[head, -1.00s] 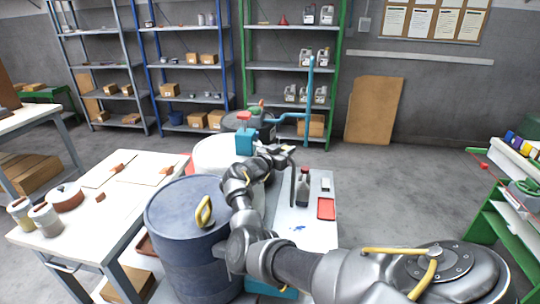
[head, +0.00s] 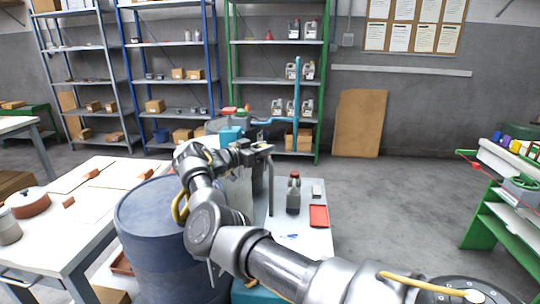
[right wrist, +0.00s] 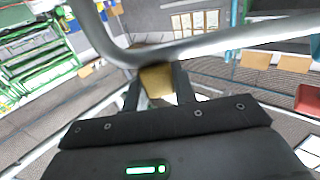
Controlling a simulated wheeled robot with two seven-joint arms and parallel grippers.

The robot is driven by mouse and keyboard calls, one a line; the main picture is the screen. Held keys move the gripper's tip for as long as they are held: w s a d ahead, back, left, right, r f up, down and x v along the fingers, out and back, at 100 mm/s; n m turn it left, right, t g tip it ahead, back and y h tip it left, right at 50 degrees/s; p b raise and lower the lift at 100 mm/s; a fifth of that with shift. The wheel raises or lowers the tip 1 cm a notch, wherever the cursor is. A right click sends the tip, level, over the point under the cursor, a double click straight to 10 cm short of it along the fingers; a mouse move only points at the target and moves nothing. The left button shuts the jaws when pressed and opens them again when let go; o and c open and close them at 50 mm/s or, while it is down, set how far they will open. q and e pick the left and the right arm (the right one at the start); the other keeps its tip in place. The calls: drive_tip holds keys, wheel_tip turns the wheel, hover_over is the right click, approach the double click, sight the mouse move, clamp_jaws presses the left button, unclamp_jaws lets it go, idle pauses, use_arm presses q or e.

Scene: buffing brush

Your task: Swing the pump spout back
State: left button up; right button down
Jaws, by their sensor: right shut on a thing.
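The pump spout, a grey bent tube (head: 271,185), hangs down beside the white bench, left of a grey bottle. It crosses the right wrist view as a large curved pipe (right wrist: 215,45). My right gripper (head: 262,149) is shut on the upper part of the spout. In the right wrist view, its dark fingers (right wrist: 157,82) stand against the pipe with a tan patch between them. The pump's teal body (head: 230,134) with a red top stands behind my right wrist, partly hidden. My left gripper is not in view.
A blue drum (head: 140,225) stands close to my right forearm. The grey bottle with a red cap (head: 293,196) and a red tray (head: 319,216) are on the white bench (head: 290,222). A blue pipe (head: 297,90) rises behind. Open floor lies to the right.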

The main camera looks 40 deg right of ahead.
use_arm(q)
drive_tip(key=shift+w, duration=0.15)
use_arm(e)
drive_tip(key=shift+a+f, duration=0.1)
drive_tip(key=c, duration=1.1)
unclamp_jaws()
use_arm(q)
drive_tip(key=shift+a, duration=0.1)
use_arm(e)
drive_tip(key=shift+r, duration=0.45)
wheel_tip(320, 180, up, 3)
drive_tip(key=shift+f, duration=0.2)
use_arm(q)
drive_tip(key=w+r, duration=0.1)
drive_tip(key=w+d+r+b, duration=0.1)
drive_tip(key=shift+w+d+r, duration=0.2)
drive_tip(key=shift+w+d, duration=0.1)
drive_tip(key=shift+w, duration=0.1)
use_arm(e)
drive_tip(key=s+a+r, duration=0.5)
drive_tip(key=s+r, duration=0.1)
drive_tip(key=s, duration=0.1)
drive_tip(key=s+a+r, duration=0.3)
drive_tip(key=s, duration=0.1)
drive_tip(key=shift+a+r, duration=0.25)
drive_tip(key=shift+a, duration=0.05)
